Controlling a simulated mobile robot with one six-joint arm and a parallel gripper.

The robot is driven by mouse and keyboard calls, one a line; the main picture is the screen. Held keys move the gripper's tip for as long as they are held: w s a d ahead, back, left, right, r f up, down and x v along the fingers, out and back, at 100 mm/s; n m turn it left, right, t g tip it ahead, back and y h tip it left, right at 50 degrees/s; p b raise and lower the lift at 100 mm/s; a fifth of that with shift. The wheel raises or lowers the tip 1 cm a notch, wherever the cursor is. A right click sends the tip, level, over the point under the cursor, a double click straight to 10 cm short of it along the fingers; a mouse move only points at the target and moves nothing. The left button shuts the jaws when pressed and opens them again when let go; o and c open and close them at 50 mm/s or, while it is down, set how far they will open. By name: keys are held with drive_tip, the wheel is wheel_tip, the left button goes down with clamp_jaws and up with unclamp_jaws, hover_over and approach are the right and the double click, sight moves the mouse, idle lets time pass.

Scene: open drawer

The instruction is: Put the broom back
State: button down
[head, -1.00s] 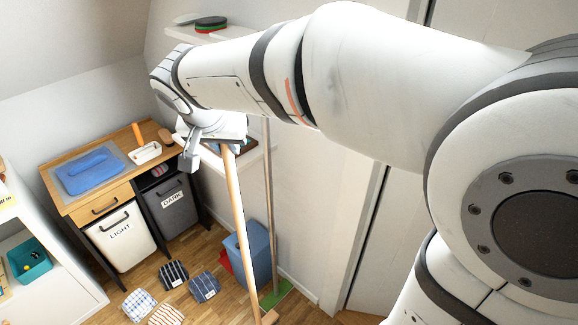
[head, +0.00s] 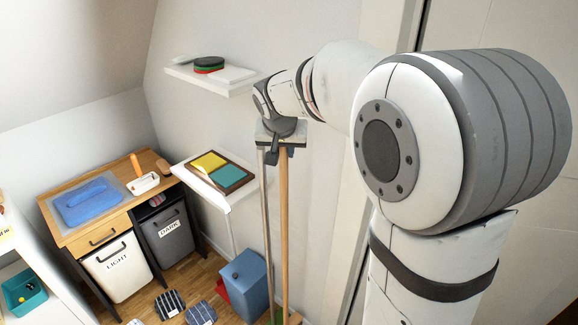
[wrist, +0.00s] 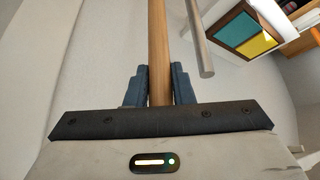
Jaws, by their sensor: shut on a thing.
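The broom is a light wooden stick (head: 284,220) that stands nearly upright near the wall in the head view. Its foot (head: 294,319) shows at the bottom edge. My gripper (head: 281,153) is shut around its upper part. In the wrist view the broom's handle (wrist: 158,50) runs between the two dark fingers of my gripper (wrist: 160,82). A second, greyer pole (head: 267,220) stands just left of the broom, and its end also shows in the wrist view (wrist: 200,42). How the broom's foot meets the floor is cut off.
A blue bin (head: 246,285) stands left of the poles. A white wall shelf (head: 222,83) is above, and a white ledge with a yellow and teal framed board (head: 228,178) is to the left. A wooden desk (head: 130,190) with laundry bins and several cloths are farther left.

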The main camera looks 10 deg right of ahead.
sight(287, 162)
drive_tip(key=shift+w+d+f+p, duration=0.1)
drive_tip(key=shift+d+f+p, duration=0.1)
drive_tip(key=shift+f, duration=0.75)
drive_tip(key=shift+w+d+f+p, duration=0.1)
drive_tip(key=shift+w+d+f, duration=0.05)
drive_tip(key=shift+f, duration=0.8)
drive_tip(key=shift+w+d+f+p, duration=0.1)
drive_tip(key=shift+d+f, duration=0.1)
drive_tip(key=shift+f, duration=0.75)
drive_tip(key=shift+w+d+f, duration=0.15)
drive_tip(key=shift+f, duration=0.45)
drive_tip(key=shift+f, duration=0.2)
drive_tip(key=c, duration=1.3)
unclamp_jaws()
drive_tip(key=shift+o, duration=0.2)
drive_tip(key=shift+r, duration=0.1)
